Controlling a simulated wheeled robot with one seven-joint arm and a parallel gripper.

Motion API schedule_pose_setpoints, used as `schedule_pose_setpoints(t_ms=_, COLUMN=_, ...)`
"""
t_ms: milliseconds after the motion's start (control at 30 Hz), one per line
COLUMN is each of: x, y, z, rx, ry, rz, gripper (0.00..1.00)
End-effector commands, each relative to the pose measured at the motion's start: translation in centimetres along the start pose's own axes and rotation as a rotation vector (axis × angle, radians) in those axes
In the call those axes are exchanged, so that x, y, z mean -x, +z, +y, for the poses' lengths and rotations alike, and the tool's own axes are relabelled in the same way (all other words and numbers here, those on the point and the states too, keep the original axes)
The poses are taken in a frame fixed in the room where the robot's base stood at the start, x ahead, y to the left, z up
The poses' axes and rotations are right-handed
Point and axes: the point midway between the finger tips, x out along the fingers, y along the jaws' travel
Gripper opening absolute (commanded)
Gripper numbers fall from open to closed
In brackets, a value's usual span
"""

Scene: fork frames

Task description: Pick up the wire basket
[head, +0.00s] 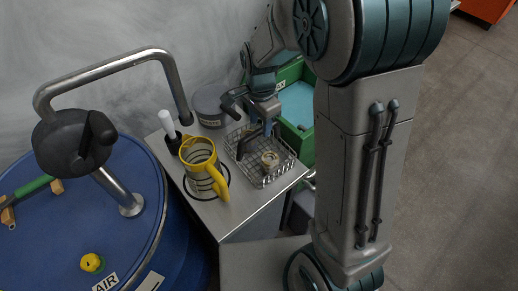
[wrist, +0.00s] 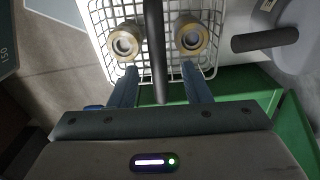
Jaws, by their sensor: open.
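The wire basket (head: 283,172) stands on the metal-topped cabinet, near its right edge. In the wrist view its white wire mesh (wrist: 97,30) fills the upper middle. Two round brass-and-grey fittings (wrist: 125,42) (wrist: 191,38) lie in it. My gripper (head: 262,131) points down over the basket. In the wrist view its two fingers (wrist: 160,72) are apart, one on each side of a dark bar (wrist: 154,30) that crosses above the basket and looks like its handle. Whether the fingers touch the bar cannot be told.
A yellow striped mug (head: 199,155) stands left of the basket on the cabinet top (head: 232,218). A grey lidded pot (head: 209,105) with a dark side handle is close behind. A green bin (head: 297,137) is to the right. A blue drum (head: 60,225) stands left.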

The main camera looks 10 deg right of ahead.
Motion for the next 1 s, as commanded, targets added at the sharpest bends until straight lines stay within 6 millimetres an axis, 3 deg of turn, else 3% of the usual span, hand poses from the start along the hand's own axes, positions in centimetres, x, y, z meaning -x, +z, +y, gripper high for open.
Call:
schedule_pose_setpoints(t_ms=167, x=-1.4, y=0.2, z=0.1, rx=0.001, ry=0.003, rz=-0.001, gripper=0.43)
schedule_pose_setpoints(t_ms=400, x=-4.8, y=0.5, z=0.2, rx=0.001, ry=0.004, rz=0.000, gripper=0.43)
schedule_pose_setpoints(t_ms=733, x=-5.5, y=0.5, z=0.1, rx=0.001, ry=-0.001, rz=0.000, gripper=0.43)
schedule_pose_setpoints(t_ms=767, x=-5.5, y=0.5, z=0.1, rx=0.001, ry=-0.001, rz=0.000, gripper=0.38)
schedule_pose_setpoints(t_ms=900, x=-5.5, y=0.5, z=0.1, rx=0.001, ry=-0.001, rz=0.000, gripper=0.00)
schedule_pose_setpoints(t_ms=1000, x=-5.5, y=0.5, z=0.1, rx=0.001, ry=-0.001, rz=0.000, gripper=0.00)
